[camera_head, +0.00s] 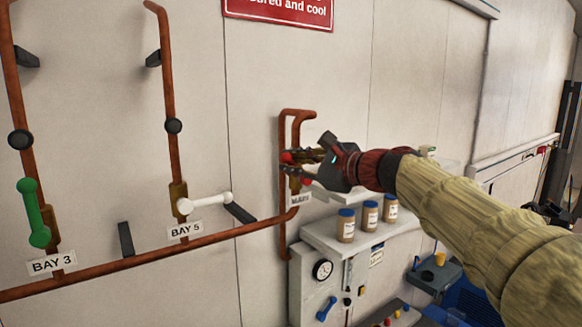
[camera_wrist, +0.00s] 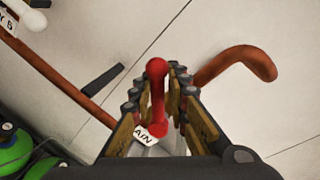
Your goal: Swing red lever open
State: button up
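The red lever (camera_wrist: 157,98) stands between my gripper's two fingers in the wrist view, its round knob near the fingertips. In the head view only small red parts of the lever (camera_head: 287,157) show beside the fingers. It sits on the copper pipe (camera_head: 283,220) marked by a partly hidden label ending in "AIN" (camera_wrist: 150,133). My gripper (camera_wrist: 156,84) is open around the lever, with gaps visible on both sides in the wrist view. In the head view my gripper (camera_head: 290,162) reaches in from the right, and its fingers hide much of the valve.
Left on the wall are a white lever (camera_head: 205,203) at BAY 5 and a green lever (camera_head: 33,212) at BAY 3. Below my gripper, a shelf (camera_head: 325,238) holds several blue-lidded jars (camera_head: 346,225). Dark brackets (camera_head: 125,239) stick out of the wall.

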jog(key=shift+o, duration=1.2)
jog(key=shift+f, duration=0.1)
jog(key=shift+o, duration=0.4)
jog(key=shift+f, duration=0.1)
jog(key=v, duration=1.2)
jog(key=shift+a, duration=0.1)
jog(key=shift+c, duration=0.2)
